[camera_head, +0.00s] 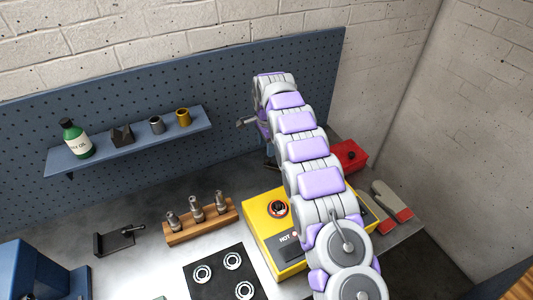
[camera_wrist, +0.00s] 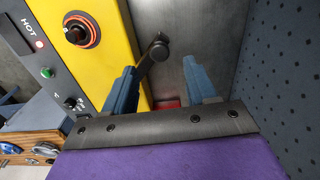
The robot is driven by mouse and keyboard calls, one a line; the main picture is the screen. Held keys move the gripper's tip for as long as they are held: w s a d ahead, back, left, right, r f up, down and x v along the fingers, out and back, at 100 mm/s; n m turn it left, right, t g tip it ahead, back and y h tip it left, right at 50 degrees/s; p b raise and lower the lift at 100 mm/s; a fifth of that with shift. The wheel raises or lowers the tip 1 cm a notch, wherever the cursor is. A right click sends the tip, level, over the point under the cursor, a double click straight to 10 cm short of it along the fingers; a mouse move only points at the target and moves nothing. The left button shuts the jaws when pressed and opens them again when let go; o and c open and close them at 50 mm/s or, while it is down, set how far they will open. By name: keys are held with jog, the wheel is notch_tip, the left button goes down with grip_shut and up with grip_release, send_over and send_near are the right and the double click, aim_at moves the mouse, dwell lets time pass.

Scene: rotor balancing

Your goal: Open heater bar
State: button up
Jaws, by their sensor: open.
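The yellow heater box (camera_head: 262,226) stands on the bench, partly hidden behind my arm in the head view. In the wrist view the box (camera_wrist: 107,18) fills the upper left, with a black and orange dial, a HOT label and a green button. A dark bar with a round end (camera_wrist: 158,49), seemingly the heater bar, sticks out beside the box. My gripper (camera_wrist: 163,76) is open, its two blue-grey fingers on either side of the bar in this view. I cannot tell whether they touch it. In the head view my gripper (camera_head: 262,140) is mostly hidden behind the arm.
A wooden rack (camera_head: 203,223) with several metal pieces and a black plate (camera_head: 212,283) with rings lie left of the heater. A red box (camera_head: 349,154) is right of my arm. A shelf (camera_head: 130,145) and pegboard (camera_head: 235,85) rise behind the bench.

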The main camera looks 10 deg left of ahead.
notch_tip(320, 180, up, 11)
jog(key=p, duration=0.4)
jog(key=shift+w+a+r, duration=0.15)
dwell(0.5)
